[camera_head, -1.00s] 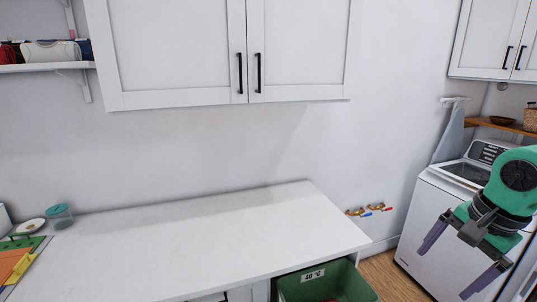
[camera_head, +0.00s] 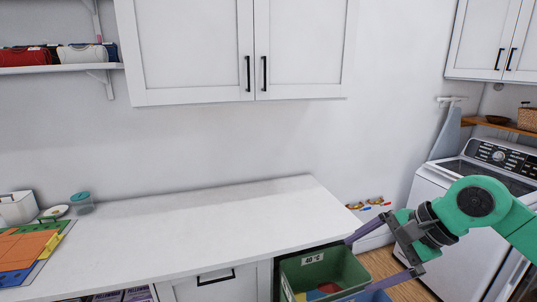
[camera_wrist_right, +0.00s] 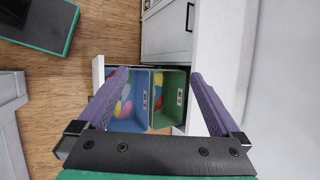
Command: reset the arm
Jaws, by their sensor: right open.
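My right arm is green and comes in from the right in the head view. My right gripper (camera_head: 345,268) has two purple fingers spread apart with nothing between them. It points left, in front of the green bin marked 40 °C (camera_head: 325,268) beside the counter's right end. In the right wrist view the open fingers (camera_wrist_right: 160,75) frame the green bin (camera_wrist_right: 168,108) and a blue bin (camera_wrist_right: 128,112) holding colourful pieces. No contact with the bins is visible. My left arm and gripper are not in view.
A white washer (camera_head: 455,185) stands at the right, behind my arm. Wall cabinets (camera_head: 240,50) hang above. Wooden floor (camera_wrist_right: 60,80) shows beside the bins.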

